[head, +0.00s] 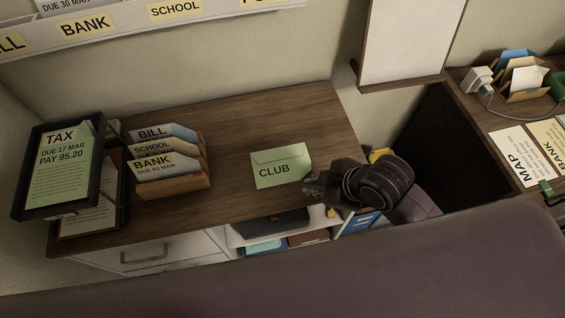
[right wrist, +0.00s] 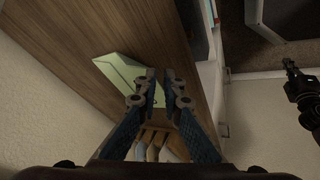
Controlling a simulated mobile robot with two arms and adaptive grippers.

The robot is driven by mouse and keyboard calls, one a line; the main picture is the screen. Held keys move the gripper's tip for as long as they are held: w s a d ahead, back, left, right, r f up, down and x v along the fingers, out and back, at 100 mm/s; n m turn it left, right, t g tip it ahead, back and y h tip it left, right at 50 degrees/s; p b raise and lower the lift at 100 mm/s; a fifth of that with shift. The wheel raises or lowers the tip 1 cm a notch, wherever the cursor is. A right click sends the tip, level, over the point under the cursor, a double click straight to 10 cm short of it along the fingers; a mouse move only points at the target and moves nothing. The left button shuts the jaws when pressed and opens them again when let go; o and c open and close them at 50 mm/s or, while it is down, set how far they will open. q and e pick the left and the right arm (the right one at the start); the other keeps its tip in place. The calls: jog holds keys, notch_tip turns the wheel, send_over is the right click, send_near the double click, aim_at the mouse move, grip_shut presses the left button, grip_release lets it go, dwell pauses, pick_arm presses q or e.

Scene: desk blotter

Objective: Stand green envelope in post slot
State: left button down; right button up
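The green envelope (head: 280,168), marked CLUB, appears to lie face up on the desk, right of the letter holder. It also shows in the right wrist view (right wrist: 118,72), partly behind one finger. My right gripper (head: 308,188) is at its lower right corner. In the right wrist view a gap shows between the fingers (right wrist: 164,88), with part of the envelope in it; contact is unclear. The wall rack (head: 110,36) at the top has slot labels BILL, BANK, SCHOOL and one cut off, apparently starting PO. My left gripper (right wrist: 289,66) seems to show only at the right wrist view's right edge.
A wooden letter holder (head: 182,183) with BILL, SCHOOL and BANK envelopes stands on the desk (head: 235,115). A dark tray with a TAX sheet (head: 62,160) is at the left. A side desk with a MAP paper (head: 522,157) is at the right. The desk behind the envelope is clear.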

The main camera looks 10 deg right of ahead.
aim_at(311, 168)
jog(key=w+n, duration=0.1)
jog(key=n, duration=0.1)
jog(key=r+n, duration=0.1)
jog(key=n, duration=0.1)
jog(key=w+r+n, duration=0.1)
jog(key=n, duration=0.1)
jog(key=shift+w+n+y, duration=0.3)
jog(key=shift+n+y, duration=0.1)
jog(key=d+n, duration=0.1)
jog(key=n, duration=0.1)
jog(key=w+d+r+n+g, duration=0.1)
jog(key=d+n, duration=0.1)
jog(key=d+r+n, duration=0.1)
jog(key=n, duration=0.2)
jog(key=shift+w+d, duration=0.15)
jog(key=shift+d, duration=0.2)
jog(key=x, duration=0.7)
jog(key=shift+a+f, duration=0.1)
jog(key=shift+f, duration=0.15)
jog(key=shift+c, duration=0.3)
grip_shut()
